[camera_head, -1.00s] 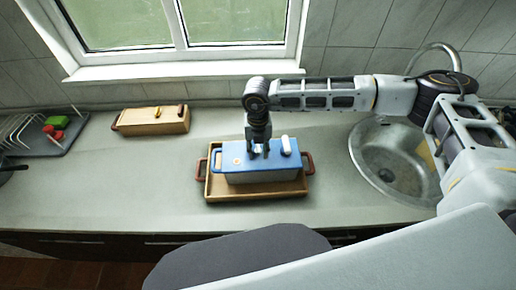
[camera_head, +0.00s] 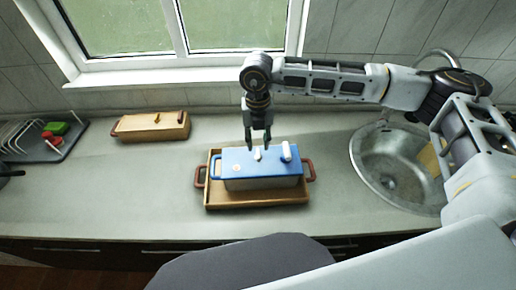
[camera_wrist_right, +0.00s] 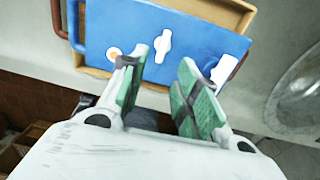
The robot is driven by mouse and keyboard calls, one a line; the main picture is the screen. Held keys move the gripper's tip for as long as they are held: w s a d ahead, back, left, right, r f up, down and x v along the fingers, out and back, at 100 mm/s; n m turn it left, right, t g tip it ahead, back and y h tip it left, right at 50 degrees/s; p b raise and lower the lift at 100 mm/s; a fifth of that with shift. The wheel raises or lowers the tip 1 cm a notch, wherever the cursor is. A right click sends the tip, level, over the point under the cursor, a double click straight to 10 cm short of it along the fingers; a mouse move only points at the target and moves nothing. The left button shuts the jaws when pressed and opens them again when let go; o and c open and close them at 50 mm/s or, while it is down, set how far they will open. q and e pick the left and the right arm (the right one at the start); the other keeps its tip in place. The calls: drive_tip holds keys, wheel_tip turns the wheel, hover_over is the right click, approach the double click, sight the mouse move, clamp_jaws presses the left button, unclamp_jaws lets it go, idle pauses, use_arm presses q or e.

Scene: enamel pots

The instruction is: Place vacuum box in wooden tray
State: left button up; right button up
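The vacuum box, with a blue lid (camera_head: 258,160) and a pale body (camera_head: 262,184), sits inside the wooden tray (camera_head: 258,200), which has red-brown handles at its ends. In the right wrist view the blue lid (camera_wrist_right: 150,35) shows a white knob (camera_wrist_right: 162,46) and a white block. My right gripper (camera_head: 258,150) is just above the lid near the white knob, with its fingers apart. In the right wrist view its green-padded fingers (camera_wrist_right: 160,85) are spread with nothing between them. My left gripper is not in view.
A wooden box with a lid (camera_head: 152,126) stands at the back left of the counter. A dark dish rack (camera_head: 45,148) with red and green items is at far left. A round sink (camera_head: 395,170) lies to the right. Counter left of the tray is free.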

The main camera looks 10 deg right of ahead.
drive_tip(key=shift+r, duration=2.15)
